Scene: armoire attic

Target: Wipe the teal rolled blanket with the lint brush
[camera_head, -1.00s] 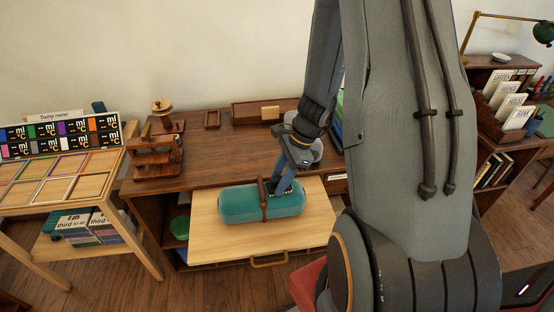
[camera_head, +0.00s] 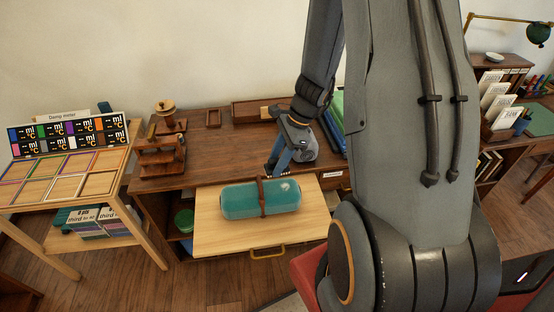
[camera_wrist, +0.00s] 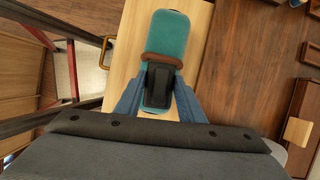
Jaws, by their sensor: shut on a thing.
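The teal rolled blanket (camera_head: 238,203), with a brown strap around it, lies on the pulled-out pale wooden board (camera_head: 225,239). A small pale patch shows on its right part. My gripper (camera_head: 276,172) is at the blanket's far right edge, pointing down. In the wrist view my gripper (camera_wrist: 158,100) is shut on the dark lint brush (camera_wrist: 157,85), between its blue fingers. The brush overlaps the near end of the blanket (camera_wrist: 170,28) there, just short of the strap. I cannot tell whether the brush touches the blanket.
The wooden desk (camera_head: 225,165) runs behind the board, with a wooden stand (camera_head: 163,155) at left and blue and green folders (camera_head: 335,120) at right. A display table (camera_head: 75,180) stands at the left. The board around the blanket is clear.

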